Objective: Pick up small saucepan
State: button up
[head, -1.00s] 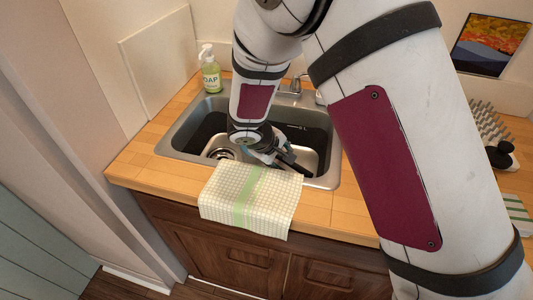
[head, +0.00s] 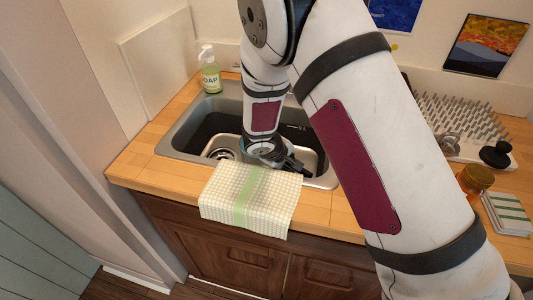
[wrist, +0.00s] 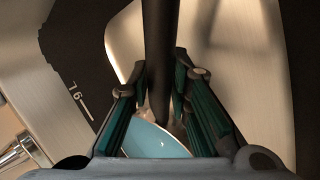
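The small saucepan shows only in part in the wrist view: a dark handle (wrist: 160,45) and a pale blue inside (wrist: 155,142). The handle lies between the two teal-sided fingers of my gripper (wrist: 160,75). The fingertips are close to the handle on both sides, but I cannot tell whether they press on it. The blue pan part is partly hidden by the fingers and gripper body. In the head view my gripper (head: 288,163) is down in the sink (head: 205,125), and the saucepan cannot be made out there.
A green soap bottle (head: 210,72) stands at the sink's back left corner. A checked towel (head: 250,195) hangs over the front counter edge. On the right are a spiky drying rack (head: 465,118), an amber jar (head: 474,180) and striped cloths (head: 508,213). The faucet is mostly hidden by my arm.

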grip_shut()
jog(key=shift+w+r, duration=0.1)
jog(key=shift+r, duration=0.1)
jog(key=shift+r, duration=4.95)
